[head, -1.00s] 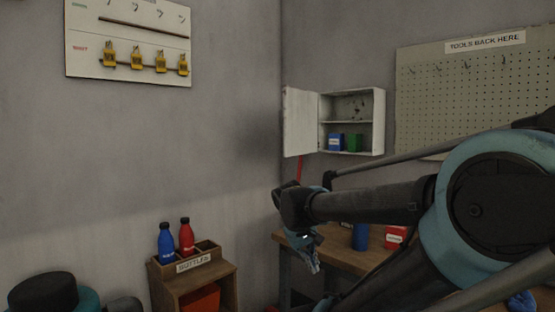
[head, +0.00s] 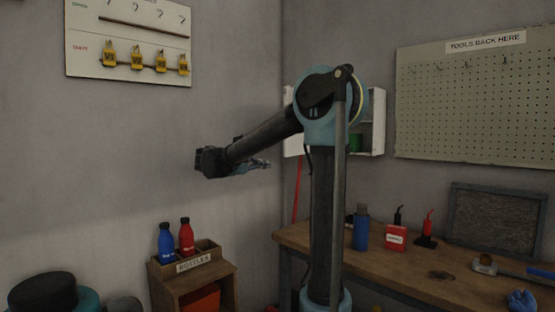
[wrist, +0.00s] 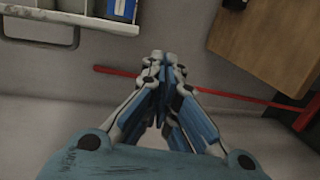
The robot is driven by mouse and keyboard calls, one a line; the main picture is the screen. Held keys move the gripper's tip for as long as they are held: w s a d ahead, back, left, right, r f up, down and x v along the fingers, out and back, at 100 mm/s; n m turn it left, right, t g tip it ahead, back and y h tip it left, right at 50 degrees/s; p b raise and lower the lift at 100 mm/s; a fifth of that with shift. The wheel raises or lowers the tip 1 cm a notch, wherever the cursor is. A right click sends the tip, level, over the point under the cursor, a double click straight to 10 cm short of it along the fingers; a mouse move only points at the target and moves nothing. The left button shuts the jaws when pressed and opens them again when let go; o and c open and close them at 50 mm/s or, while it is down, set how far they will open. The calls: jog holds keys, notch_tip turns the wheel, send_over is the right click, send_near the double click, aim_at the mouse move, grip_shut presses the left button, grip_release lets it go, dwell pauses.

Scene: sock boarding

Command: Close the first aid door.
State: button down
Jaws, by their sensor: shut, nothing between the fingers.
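The white first aid cabinet (head: 377,125) hangs on the wall near the corner, mostly hidden behind my arm. Its door (head: 291,138) stands open on the left; only a strip of it shows. A green box (head: 355,142) is inside. My gripper (head: 265,164) is left of the door at about its lower-edge height, fingers pointing right. It appears apart from the door, though depth is hard to judge. In the wrist view my gripper (wrist: 163,58) is shut and empty.
A red pole (head: 297,190) stands in the corner; it also crosses the wrist view (wrist: 225,95). The wooden bench (head: 420,265) holds a blue bottle (head: 361,228) and a red container (head: 395,237). A bottle stand (head: 195,262) is at lower left.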

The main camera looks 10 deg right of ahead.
jog(key=w+a+r+t+h, duration=0.1)
jog(key=w+a+r, duration=0.2)
jog(key=a, duration=0.2)
jog(key=w+d, duration=0.2)
jog(key=d, duration=0.9)
jog(key=shift+w+d, duration=0.15)
jog(key=shift+w, duration=0.05)
jog(key=shift+d, duration=0.1)
